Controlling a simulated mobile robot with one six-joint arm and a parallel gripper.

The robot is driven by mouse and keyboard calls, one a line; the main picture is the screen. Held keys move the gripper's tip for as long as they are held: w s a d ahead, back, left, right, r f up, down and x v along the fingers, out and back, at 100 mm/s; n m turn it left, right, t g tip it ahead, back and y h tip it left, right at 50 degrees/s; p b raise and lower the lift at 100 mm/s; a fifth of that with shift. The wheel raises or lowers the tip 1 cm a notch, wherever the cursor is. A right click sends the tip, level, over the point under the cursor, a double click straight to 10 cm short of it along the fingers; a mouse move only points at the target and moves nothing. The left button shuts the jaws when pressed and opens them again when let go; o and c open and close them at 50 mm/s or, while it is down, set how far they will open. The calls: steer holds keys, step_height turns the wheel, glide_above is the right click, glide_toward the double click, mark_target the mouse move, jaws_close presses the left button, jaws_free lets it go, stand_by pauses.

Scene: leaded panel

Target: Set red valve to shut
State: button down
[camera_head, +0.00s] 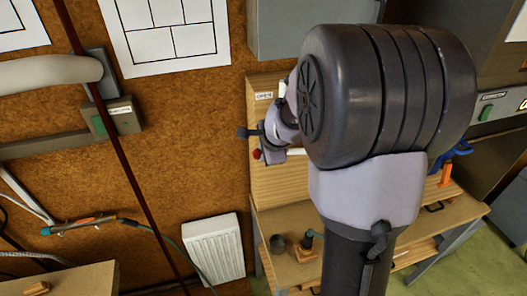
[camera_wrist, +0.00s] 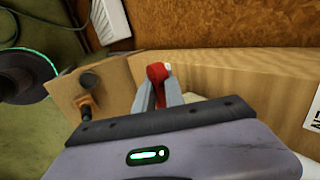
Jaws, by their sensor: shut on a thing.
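The red valve (camera_wrist: 156,72) shows in the wrist view as a red handle between the two grey fingers of my gripper (camera_wrist: 159,90). The fingers are shut on it, one on each side. In the head view only a small red part of the valve (camera_head: 257,154) shows at the left edge of the wooden board (camera_head: 262,182). My own arm hides most of the gripper and the board there. A small label reading OPEN (camera_head: 264,96) is higher on the board. The valve's exact angle is hard to tell.
A wooden bench (camera_head: 285,222) below the board holds a dark cup (camera_head: 277,243) and a small upright tool (camera_head: 307,246). A white radiator (camera_head: 213,250) is on the wall to the left. A grey cabinet (camera_head: 290,28) hangs above.

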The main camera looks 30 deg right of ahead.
steer(key=c, duration=1.7)
jaws_free()
steer(key=shift+r, duration=0.1)
steer(key=p+v, duration=0.3)
steer(key=v, duration=1.4)
steer(key=shift+s, duration=0.15)
steer(key=s+a+f+n+y+b, duration=0.1)
steer(key=s+a+f+n+b, duration=0.4)
steer(key=a+f+b, duration=0.2)
steer(key=s+a+f+n+y+b, duration=0.1)
steer(key=s+a+f+n+b, duration=0.4)
steer(key=f+b, duration=0.7)
steer(key=s+a+f+n+y+b, duration=0.1)
steer(key=s+a+f+n+b, duration=0.4)
steer(key=a+f+b, duration=0.3)
step_height(320, 180, down, 3)
steer(key=shift+a+r+n+g+b, duration=0.1)
steer(key=shift+a+n+g+b, duration=0.3)
steer(key=shift+n+b, duration=0.55)
